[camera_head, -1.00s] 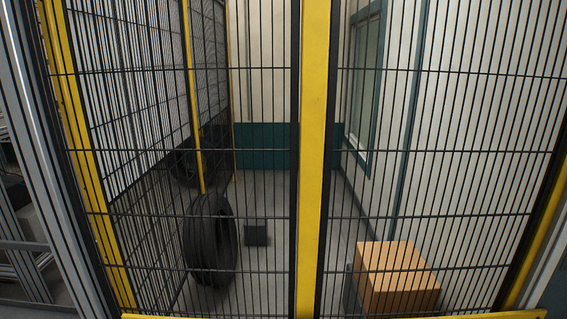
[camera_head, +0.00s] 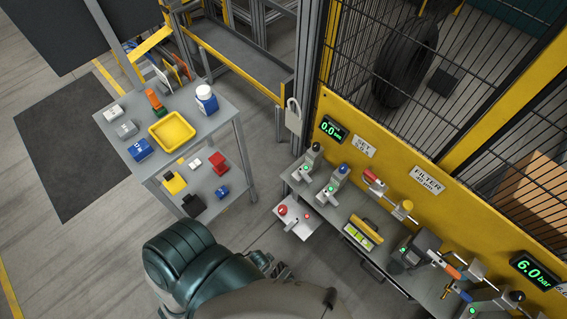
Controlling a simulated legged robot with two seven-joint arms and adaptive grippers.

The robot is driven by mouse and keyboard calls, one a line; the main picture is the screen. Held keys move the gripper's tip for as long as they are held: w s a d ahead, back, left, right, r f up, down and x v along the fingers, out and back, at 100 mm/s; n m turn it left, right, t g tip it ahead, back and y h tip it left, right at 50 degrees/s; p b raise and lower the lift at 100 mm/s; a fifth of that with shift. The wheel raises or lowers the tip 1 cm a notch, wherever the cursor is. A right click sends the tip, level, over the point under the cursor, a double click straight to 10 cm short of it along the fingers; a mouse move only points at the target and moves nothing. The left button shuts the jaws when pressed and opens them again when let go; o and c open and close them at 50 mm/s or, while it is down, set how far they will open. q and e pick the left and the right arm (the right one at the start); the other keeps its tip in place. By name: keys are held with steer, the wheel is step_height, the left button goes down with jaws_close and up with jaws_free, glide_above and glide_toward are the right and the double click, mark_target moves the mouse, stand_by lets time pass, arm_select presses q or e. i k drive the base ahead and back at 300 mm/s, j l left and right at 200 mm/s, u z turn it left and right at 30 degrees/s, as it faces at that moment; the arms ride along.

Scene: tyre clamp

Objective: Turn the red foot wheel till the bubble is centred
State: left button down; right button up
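A small block with a yellow-green face (camera_head: 357,236), possibly the bubble level, sits on the grey bench below the yellow fence panel. Its bubble is too small to make out. A red round part (camera_head: 283,210) on a pale plate at the bench's left front may be the red foot wheel; I cannot be sure. Dark gripper parts (camera_head: 277,268) beside my teal arm, probably my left gripper, show below that plate and apart from it. Their opening is unclear. My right gripper is not in view.
The bench (camera_head: 395,283) carries several clamps and levers. A display (camera_head: 333,129) reads 0.0 and another (camera_head: 537,270) reads 6.0 bar. A grey cart (camera_head: 205,128) at left holds a yellow tray (camera_head: 172,131), bottles and boxes. Behind the mesh stand a tyre (camera_head: 404,65) and a carton (camera_head: 535,195).

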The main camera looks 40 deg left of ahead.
mark_target(282, 208)
steer(key=k+l+u, duration=0.15)
steer(key=u, duration=0.25)
steer(key=k+l+u, duration=0.1)
steer(key=u, duration=0.3)
steer(key=k+u, duration=0.4)
steer(key=i, duration=0.1)
